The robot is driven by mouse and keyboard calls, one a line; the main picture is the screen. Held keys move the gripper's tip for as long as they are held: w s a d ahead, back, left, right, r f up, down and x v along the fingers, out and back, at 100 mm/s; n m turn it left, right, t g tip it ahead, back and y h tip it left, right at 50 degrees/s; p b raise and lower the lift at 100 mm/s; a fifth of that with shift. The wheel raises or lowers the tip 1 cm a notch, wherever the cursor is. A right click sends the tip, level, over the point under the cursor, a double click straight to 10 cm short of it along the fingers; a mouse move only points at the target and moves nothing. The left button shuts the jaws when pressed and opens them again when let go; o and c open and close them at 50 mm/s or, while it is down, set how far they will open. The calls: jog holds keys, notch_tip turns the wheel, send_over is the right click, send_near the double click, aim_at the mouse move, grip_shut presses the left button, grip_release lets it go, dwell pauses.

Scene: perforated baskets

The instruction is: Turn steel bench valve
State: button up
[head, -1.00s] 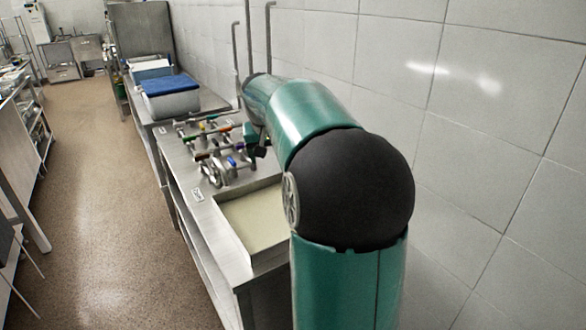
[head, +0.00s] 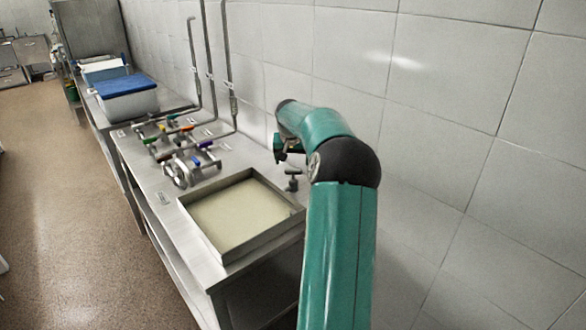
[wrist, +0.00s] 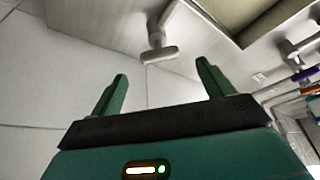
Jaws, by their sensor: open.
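A small grey steel valve with a T-shaped handle (head: 292,182) stands on the bench right of the basin, near the wall. In the wrist view the valve (wrist: 158,50) shows just beyond my fingertips, between them in the picture, with its crossbar toward me. My gripper (wrist: 162,70) is open and empty, its two green fingers apart on either side of the valve's line and not touching it. In the head view my gripper (head: 278,150) hangs above the valve, partly hidden by its own wrist.
A steel basin (head: 188,215) with a pale bottom lies left of the valve. Pipes with several coloured handles (head: 180,150) stand further back. A blue-lidded white box (head: 128,98) is at the far end. Tall pipes (head: 228,60) run up the tiled wall (head: 440,90) close on the right.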

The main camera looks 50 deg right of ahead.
aim_at(293, 169)
jog(key=x, duration=0.5)
jog(key=shift+d+f, duration=0.15)
jog(key=shift+f, duration=0.05)
jog(key=c, duration=1)
